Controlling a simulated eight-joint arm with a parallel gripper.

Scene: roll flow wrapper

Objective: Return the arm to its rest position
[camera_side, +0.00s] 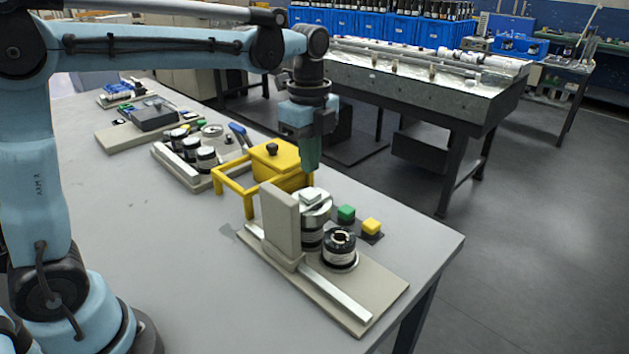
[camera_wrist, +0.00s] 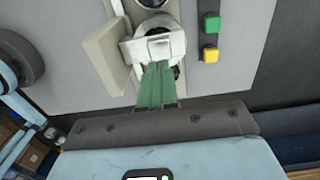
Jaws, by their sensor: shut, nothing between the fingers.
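My gripper (camera_side: 307,166) points down above the table, behind and above the wrapper station in the side view. Its green fingers (camera_wrist: 157,72) are shut together with nothing between them, seen from above in the wrist view. The wrapper station (camera_side: 372,283) has a beige upright plate (camera_side: 280,222), a silver-topped roll (camera_side: 313,212) and a black-and-white roll (camera_side: 340,245). A small white block (camera_side: 311,196) sits on top of the silver-topped roll. In the wrist view the fingertips overlap the silver part (camera_wrist: 152,47) in the picture; I cannot tell the gap.
A green button (camera_side: 346,213) and a yellow button (camera_side: 371,226) stand beside the rolls. A yellow box (camera_side: 275,157) with a yellow frame is behind. A board with several rolls (camera_side: 190,150) lies farther left. The grey table (camera_side: 190,270) is bare at front left.

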